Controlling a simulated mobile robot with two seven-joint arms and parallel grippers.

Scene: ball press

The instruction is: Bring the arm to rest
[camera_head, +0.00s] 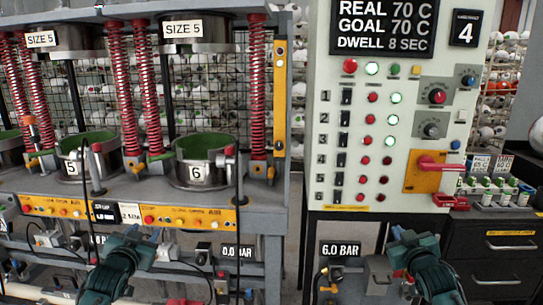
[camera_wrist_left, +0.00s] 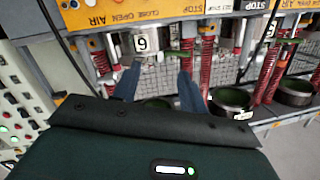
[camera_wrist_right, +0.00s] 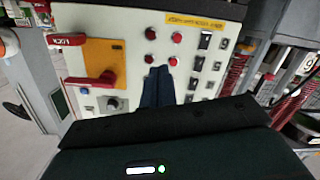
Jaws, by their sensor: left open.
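My left gripper (camera_head: 145,238) is in front of the press bench, below the yellow button strip. In the left wrist view its two fingers (camera_wrist_left: 158,88) stand apart with nothing between them.
Press pots 5 (camera_head: 88,155) and 6 (camera_head: 205,165) stand on the bench (camera_head: 265,205) among red springs. The panel carries buttons, switches and a red handle (camera_head: 438,164). A black drawer cabinet (camera_head: 500,250) stands at the right. Black cables hang before the bench.

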